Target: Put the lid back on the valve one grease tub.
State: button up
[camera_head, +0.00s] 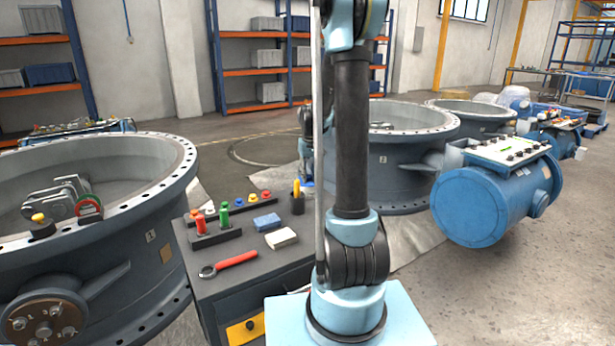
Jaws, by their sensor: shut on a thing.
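A small dark round tub (41,229) with a yellow top stands on the flange of the large grey valve at the left (130,233). It may be the grease tub; I cannot tell whether the yellow is a lid or the grease. A red and green ring-shaped item (89,208) sits to its right on the same rim. I cannot make out a separate lid. My arm rises through the middle of the view, and some of its light blue and dark parts show behind its upright link. My gripper's fingers cannot be made out, nor anything in them.
A dark tool cart (240,285) beside the left valve carries a red wrench (229,264), bottles, a blue block (267,221) and a pale block (281,238). Another grey valve (410,160) stands behind my arm. A blue motor unit (490,200) is at the right.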

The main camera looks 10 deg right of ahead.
jog(key=o, duration=1.4)
jog(key=shift+c, duration=0.2)
jog(key=shift+r, duration=3.55)
grip_shut()
